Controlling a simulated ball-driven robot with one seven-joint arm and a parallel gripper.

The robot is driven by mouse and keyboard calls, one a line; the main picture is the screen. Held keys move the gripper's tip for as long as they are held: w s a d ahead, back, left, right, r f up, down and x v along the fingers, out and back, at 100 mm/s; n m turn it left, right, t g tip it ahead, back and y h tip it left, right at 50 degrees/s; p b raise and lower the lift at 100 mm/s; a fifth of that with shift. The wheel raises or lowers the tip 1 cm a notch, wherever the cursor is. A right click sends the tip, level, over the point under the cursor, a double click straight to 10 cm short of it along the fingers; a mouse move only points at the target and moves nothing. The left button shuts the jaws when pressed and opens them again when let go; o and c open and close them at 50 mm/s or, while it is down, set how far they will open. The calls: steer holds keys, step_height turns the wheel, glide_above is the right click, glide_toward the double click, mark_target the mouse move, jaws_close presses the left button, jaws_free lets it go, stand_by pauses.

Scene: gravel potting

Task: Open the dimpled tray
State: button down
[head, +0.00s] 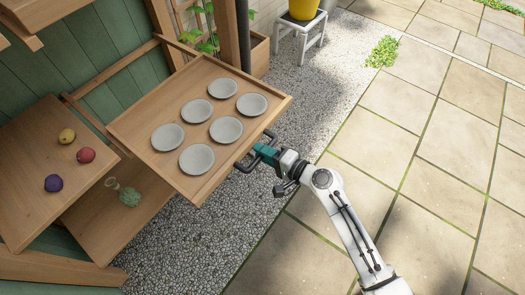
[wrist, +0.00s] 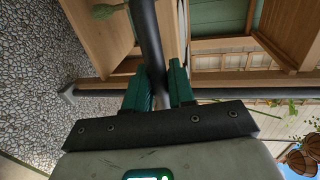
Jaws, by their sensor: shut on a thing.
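The dimpled tray (head: 205,80) is a wooden drawer-like tray with several round grey hollows. It stands well out from the green wooden unit, with its front towards the lower right. A dark bar handle (head: 241,165) is on its front. My gripper (head: 262,151) is at this handle, its teal fingers closed around the bar. In the wrist view the dark handle (wrist: 147,38) runs between the two teal fingers of my gripper (wrist: 162,82). The fingers hide part of the bar.
A wooden shelf (head: 35,205) at left holds yellow, red and purple balls. Below it, a green round thing (head: 129,196) lies on a lower board. A white stool (head: 300,35) with a yellow pot stands at the back. Gravel and open paving (head: 430,120) lie to the right.

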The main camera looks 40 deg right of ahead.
steer(key=c, duration=1.1)
jaws_free()
steer(key=v, duration=1)
steer(key=shift+s, duration=0.35)
steer(key=shift+d, duration=0.1)
